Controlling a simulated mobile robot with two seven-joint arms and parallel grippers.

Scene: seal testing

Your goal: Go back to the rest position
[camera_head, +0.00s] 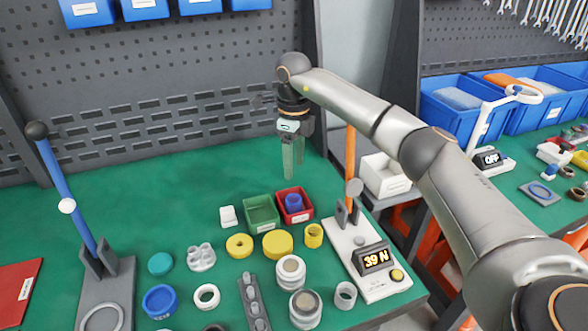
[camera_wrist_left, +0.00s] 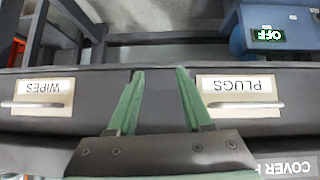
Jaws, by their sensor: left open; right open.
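My right gripper (camera_head: 294,160) hangs from the arm coming in from the right in the head view. Its green fingers point down above the back of the green table, behind the green and red bins, with nothing held. My left gripper does not show in the head view. In the left wrist view my left gripper (camera_wrist_left: 160,78) has its two green fingers apart and empty, in front of grey drawers labelled WIPES (camera_wrist_left: 42,90) and PLUGS (camera_wrist_left: 240,90).
The green table (camera_head: 120,215) holds a green bin (camera_head: 261,211), a red bin (camera_head: 295,205), yellow and white parts, a tester reading 39 N (camera_head: 375,262) and a blue-lever press (camera_head: 65,190). Blue bins (camera_head: 455,100) stand at the right. A perforated panel (camera_head: 160,100) backs the table.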

